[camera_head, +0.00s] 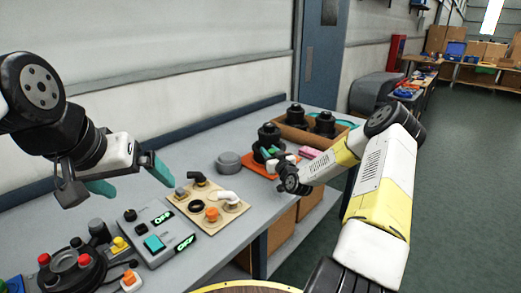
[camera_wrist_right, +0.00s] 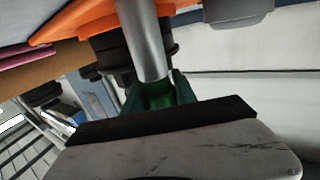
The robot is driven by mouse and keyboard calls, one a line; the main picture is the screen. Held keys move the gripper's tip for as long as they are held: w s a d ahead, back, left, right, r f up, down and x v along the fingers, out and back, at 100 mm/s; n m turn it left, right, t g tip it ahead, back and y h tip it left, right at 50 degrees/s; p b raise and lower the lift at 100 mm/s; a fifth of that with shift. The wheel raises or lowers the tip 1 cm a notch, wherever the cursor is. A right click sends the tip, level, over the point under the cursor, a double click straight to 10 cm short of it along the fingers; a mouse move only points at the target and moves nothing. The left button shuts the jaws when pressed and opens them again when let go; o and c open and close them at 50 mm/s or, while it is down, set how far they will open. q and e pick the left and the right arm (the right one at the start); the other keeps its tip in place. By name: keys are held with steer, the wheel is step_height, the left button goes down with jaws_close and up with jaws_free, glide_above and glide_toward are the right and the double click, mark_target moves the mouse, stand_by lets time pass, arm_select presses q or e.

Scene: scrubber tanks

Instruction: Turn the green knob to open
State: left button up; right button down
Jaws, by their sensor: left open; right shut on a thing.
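The green knob (camera_wrist_right: 168,97) shows in the right wrist view between my right gripper's dark green fingers, below a grey metal pipe (camera_wrist_right: 145,40). My right gripper (camera_wrist_right: 158,92) is shut on it. In the head view my right gripper (camera_head: 271,154) reaches in from the right to a black tank (camera_head: 269,133) on an orange tray (camera_head: 257,169). The knob's turn angle cannot be told, as the fingers cover most of it. My left gripper (camera_head: 130,178) is open and empty above the bench at the left, its teal fingers wide apart.
On the grey bench (camera_head: 165,155) stand a wooden board (camera_head: 235,213) with pipe fittings, a grey round lid (camera_head: 228,161), and control boxes (camera_head: 155,235). More black tanks sit in a cardboard box (camera_head: 298,132) behind. The floor at the right is clear.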

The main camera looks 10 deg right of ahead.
steer(key=n+y, duration=0.1)
steer(key=n+g+y, duration=0.1)
steer(key=y, duration=0.1)
steer(key=n+g+y, duration=0.1)
steer(key=y, duration=0.1)
steer(key=shift+s+a+n, duration=0.1)
steer(key=shift+a+n, duration=0.15)
steer(key=shift+n, duration=0.05)
steer(key=n+g+y, duration=0.1)
steer(key=n+y, duration=0.1)
steer(key=n+g+y, duration=0.1)
steer(key=g+y, duration=0.1)
steer(key=shift+s+a+n+y, duration=0.2)
steer(key=shift+a+n+y, duration=0.2)
steer(key=n+g+y, duration=0.2)
steer(key=g, duration=0.1)
steer(key=n+g+y, duration=0.1)
steer(key=g, duration=0.1)
steer(key=shift+s+a, duration=0.3)
steer(key=shift+s, duration=0.05)
steer(key=shift+s+a+n+g+y, duration=0.1)
steer(key=shift+s+n+g+y, duration=0.2)
steer(key=shift+n+g, duration=0.5)
steer(key=shift+s+n+g+y, duration=0.1)
steer(key=shift+n+g+y, duration=0.4)
steer(key=shift+g, duration=0.4)
steer(key=shift+r+n+g, duration=0.1)
steer(key=shift+n+g, duration=0.3)
steer(key=shift+g, duration=0.1)
